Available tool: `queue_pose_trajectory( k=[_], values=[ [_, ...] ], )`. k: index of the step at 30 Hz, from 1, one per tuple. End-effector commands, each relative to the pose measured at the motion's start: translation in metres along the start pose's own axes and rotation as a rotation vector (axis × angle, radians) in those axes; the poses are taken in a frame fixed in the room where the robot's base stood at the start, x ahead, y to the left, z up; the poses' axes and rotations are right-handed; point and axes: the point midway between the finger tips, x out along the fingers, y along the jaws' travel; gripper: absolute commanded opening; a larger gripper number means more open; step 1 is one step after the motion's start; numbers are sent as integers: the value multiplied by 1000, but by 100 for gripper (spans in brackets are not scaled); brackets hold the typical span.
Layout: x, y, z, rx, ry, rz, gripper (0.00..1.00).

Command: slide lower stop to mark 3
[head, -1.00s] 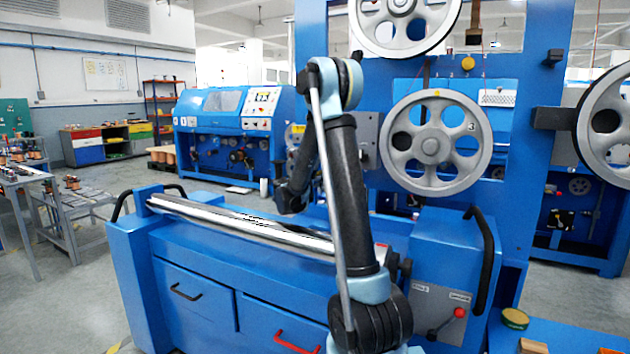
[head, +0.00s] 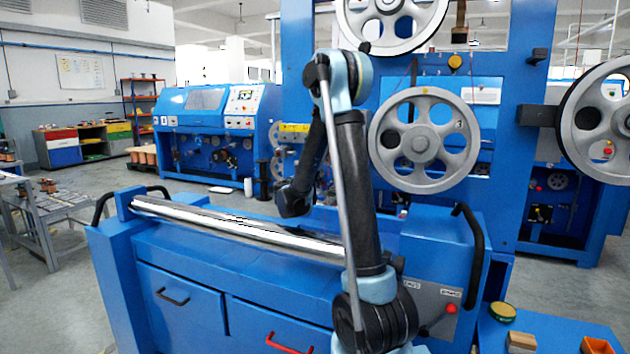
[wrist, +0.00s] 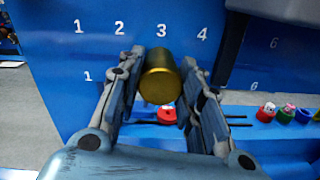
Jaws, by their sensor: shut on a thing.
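In the wrist view a brass-coloured cylindrical knob (wrist: 163,86), which looks like the stop, sits between the two fingers of my gripper (wrist: 162,57). The fingers are shut on its sides. The knob is just below the white mark 3 (wrist: 161,30) on a blue panel (wrist: 60,60). Marks 1, 2 and 4 stand in the same upper row. A lower row shows a 1 (wrist: 87,76) at left and a 6 at right; its middle numbers are hidden by my fingers and the knob.
A dark shape (wrist: 232,50) stands close to the right finger. A blue ledge (wrist: 270,130) below holds several small coloured items. In the head view, large grey wheels (head: 424,140) hang on a blue frame, and a blue cabinet with a shiny roller (head: 235,228) stands in front.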

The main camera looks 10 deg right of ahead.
Motion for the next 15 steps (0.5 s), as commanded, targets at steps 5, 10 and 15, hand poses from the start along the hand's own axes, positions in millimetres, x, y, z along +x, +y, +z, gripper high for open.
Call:
queue_pose_trajectory(
  k=[5,10,15],
  values=[
    [1,2,1,-2,-3,1,47],
    [0,3,1,-1,-2,2,55],
    [-1,3,0,-1,-1,3,55]
  ],
)
